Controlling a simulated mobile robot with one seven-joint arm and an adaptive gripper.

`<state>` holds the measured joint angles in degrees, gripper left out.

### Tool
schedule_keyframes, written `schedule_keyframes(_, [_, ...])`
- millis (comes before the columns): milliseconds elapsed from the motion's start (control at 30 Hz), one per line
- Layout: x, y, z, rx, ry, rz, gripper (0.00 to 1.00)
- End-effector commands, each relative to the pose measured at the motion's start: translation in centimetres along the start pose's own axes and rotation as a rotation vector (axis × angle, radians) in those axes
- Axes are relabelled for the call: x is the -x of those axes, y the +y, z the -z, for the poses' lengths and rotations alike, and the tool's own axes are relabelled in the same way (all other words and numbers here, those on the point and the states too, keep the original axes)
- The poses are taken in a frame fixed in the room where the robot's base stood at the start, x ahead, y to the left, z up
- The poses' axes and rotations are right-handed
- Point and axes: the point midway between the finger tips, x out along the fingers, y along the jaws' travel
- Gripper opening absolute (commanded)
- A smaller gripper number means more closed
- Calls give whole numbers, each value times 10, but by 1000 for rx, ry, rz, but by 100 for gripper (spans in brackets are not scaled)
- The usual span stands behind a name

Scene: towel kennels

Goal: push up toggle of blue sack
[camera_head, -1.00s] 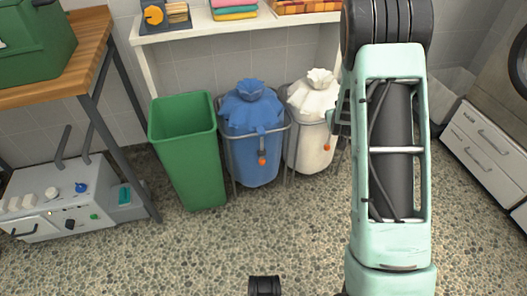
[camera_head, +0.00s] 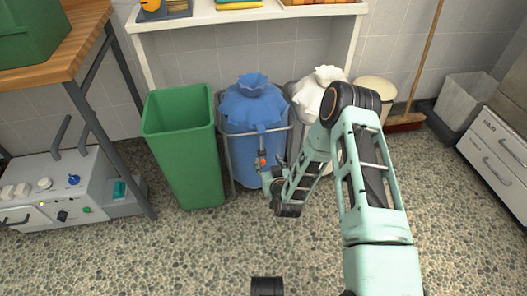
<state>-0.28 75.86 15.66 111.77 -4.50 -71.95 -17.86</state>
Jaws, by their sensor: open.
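The blue sack (camera_head: 254,108) hangs upright in a metal frame stand, its gathered top tied shut. Its small orange toggle (camera_head: 262,161) is low on the sack's front, on a short dark cord. My gripper (camera_head: 266,173) is open, just below and in front of the toggle, close to the sack's lower right side. My wrist partly covers the sack's lower right. I cannot tell whether the fingers touch the toggle or stand around it.
A green bin (camera_head: 183,150) stands left of the blue sack. A white sack (camera_head: 312,95) stands right of it, partly behind my arm. A shelf (camera_head: 235,22) is above. A cream bin (camera_head: 377,88) and a broom (camera_head: 403,122) are further right.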

Motion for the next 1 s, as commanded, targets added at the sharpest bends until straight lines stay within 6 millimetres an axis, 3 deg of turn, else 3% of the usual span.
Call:
schedule_keyframes(267, [-10, -6, -4, -12, 11, 5, 46])
schedule_keyframes(1000, [-97, -7, -4, -11, 9, 6, 46])
